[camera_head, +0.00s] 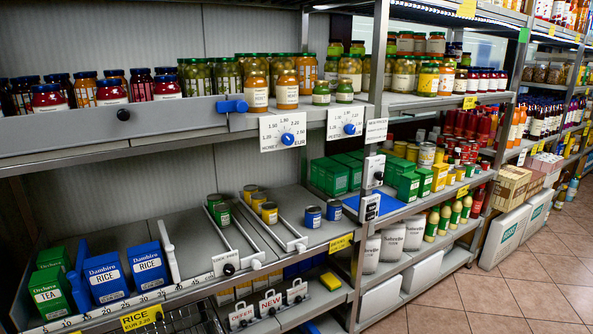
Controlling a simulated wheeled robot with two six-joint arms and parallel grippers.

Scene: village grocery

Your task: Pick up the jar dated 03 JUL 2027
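Many jars stand on the upper shelf (70,142). More jars (402,75) stand on the shelf bay to the right. Dates are too small to read, so I cannot tell which jar is dated 03 JUL 2027. Neither gripper shows.
A raised grey front panel (115,122) with a blue knob (231,106) borders the upper shelf's left part. Dial signs (283,131) hang at its edge. The lower shelf holds blue rice boxes (107,278), cans and dividers. A grey post (377,60) separates the bays. Tiled floor (510,300) is clear at right.

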